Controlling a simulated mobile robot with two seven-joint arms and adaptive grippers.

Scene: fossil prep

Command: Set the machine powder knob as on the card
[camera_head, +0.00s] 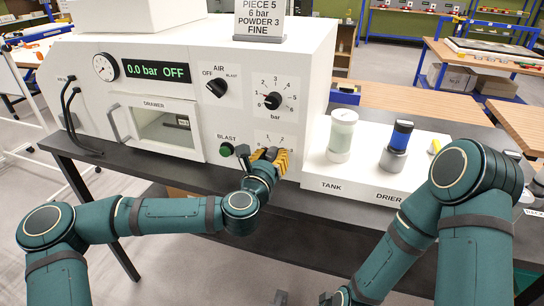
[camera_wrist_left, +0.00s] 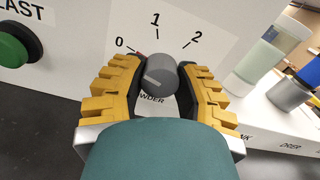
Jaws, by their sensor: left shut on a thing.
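The card (camera_head: 259,20) on top of the machine reads PIECE 5, 6 bar, POWDER 3, FINE. The powder knob (camera_wrist_left: 161,74) is a grey round knob under a printed scale showing 0, 1 and 2. A small red mark shows at its upper left, by the 0 line. My left gripper (camera_wrist_left: 158,80) is shut on the knob, one yellow finger on each side. In the head view my left gripper (camera_head: 270,160) hides the knob and part of its scale. My right arm comes in from the right; its gripper is not clearly seen.
The green BLAST button (camera_head: 226,149) is just left of my left gripper. Above are the black AIR knob (camera_head: 217,87) and bar knob (camera_head: 273,100). The display (camera_head: 156,71) reads 0.0 bar OFF. The tank jar (camera_head: 341,134) and blue-topped drier (camera_head: 398,148) stand to the right.

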